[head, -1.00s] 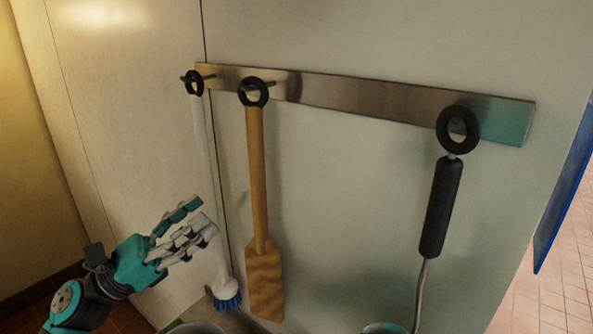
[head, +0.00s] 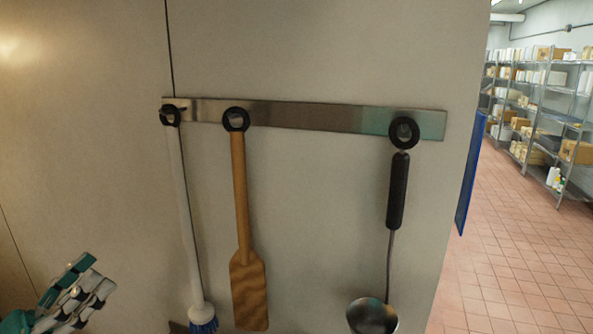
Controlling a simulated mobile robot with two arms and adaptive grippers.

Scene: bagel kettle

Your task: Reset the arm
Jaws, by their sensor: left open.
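My left gripper (head: 82,290) is at the lower left of the head view, teal and white, with its fingers apart and nothing between them. It is left of the hanging tools and apart from them. Its wrist is cut off by the picture's edge. My right gripper is not in the view.
A metal rail (head: 310,115) on the pale wall holds a white brush (head: 182,220) with blue bristles, a wooden paddle (head: 248,285) and a ladle (head: 398,190), each hung by a black ring. At right, a tiled floor (head: 500,270) leads to stocked shelves (head: 560,110).

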